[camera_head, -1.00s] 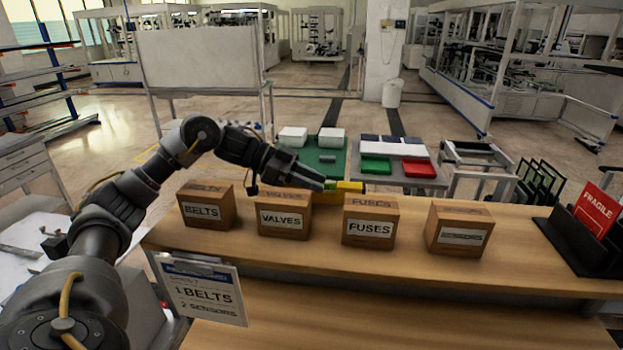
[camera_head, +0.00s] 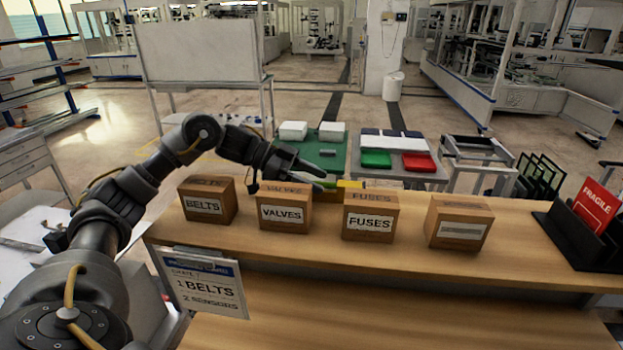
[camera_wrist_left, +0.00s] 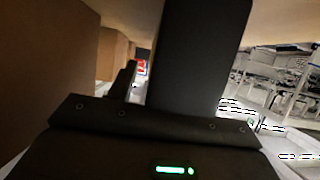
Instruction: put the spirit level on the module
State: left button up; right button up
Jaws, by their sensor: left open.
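A yellow bar with a greenish end, which looks like the spirit level (camera_head: 349,184), shows behind the VALVES and FUSES boxes at the far side of the wooden counter. Its lower part is hidden by the boxes. My left gripper (camera_head: 319,179) is open just behind and above the VALVES box, its fingertips close to the bar's left end. I cannot tell whether they touch it. In the left wrist view, the dark fingers (camera_wrist_left: 145,85) stand apart and no held object shows between them. I cannot tell which thing is the module. My right gripper is not in view.
BELTS (camera_head: 207,203), VALVES (camera_head: 284,212), FUSES (camera_head: 369,221) and SENSORS (camera_head: 459,226) boxes stand in a row on the wooden counter (camera_head: 330,254). A black rack with a red FRAGILE card (camera_head: 597,208) is at the right. Beyond are a green-topped table (camera_head: 328,164) and trays.

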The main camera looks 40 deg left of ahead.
pick_arm(q)
jog(key=b+v, duration=0.2)
jog(key=v, duration=0.8)
jog(key=shift+s+a, duration=0.1)
jog(key=shift+a, duration=0.15)
jog(key=shift+v, duration=0.85)
